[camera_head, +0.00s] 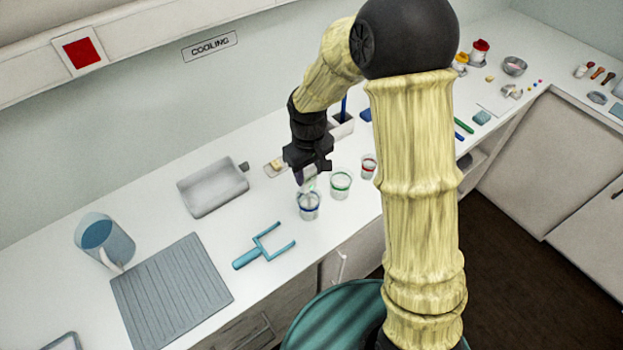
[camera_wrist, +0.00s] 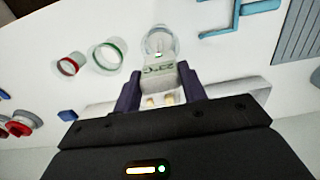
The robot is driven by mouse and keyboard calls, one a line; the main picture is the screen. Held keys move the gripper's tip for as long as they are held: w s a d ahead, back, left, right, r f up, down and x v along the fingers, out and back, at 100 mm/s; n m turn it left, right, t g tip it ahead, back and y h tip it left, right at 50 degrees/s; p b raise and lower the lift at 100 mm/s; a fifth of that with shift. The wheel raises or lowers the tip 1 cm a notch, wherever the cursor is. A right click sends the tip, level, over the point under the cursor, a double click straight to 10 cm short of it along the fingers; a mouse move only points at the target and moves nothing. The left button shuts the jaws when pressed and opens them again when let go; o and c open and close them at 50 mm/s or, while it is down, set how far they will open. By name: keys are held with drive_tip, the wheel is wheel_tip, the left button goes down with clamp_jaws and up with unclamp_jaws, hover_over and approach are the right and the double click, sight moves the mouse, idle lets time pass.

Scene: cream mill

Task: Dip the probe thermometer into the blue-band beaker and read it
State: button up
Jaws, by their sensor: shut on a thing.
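The blue-band beaker (camera_head: 309,212) stands on the white counter directly below my gripper (camera_head: 307,170). My gripper is shut on the probe thermometer (camera_head: 309,187), a pale body pointing down at the beaker. In the wrist view the thermometer (camera_wrist: 160,75) sits between the two dark fingers (camera_wrist: 160,88), with small greenish display marks too unclear to read. Its thin probe lines up with the mouth of a clear beaker (camera_wrist: 158,38). I cannot tell how deep the tip is, or whether it touches liquid.
A green-band beaker (camera_head: 340,185) and a red-band beaker (camera_head: 368,166) stand close to the right. A blue forked tool (camera_head: 262,250) lies in front left. A grey tray (camera_head: 212,190), ridged mat (camera_head: 172,288) and blue jug (camera_head: 103,240) are further left.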

wheel_tip(320, 180, up, 11)
drive_tip(key=p, duration=0.9)
idle(0.8)
drive_tip(key=shift+r, duration=0.1)
drive_tip(key=shift+m+b, duration=0.3)
drive_tip(key=shift+m, duration=1.5)
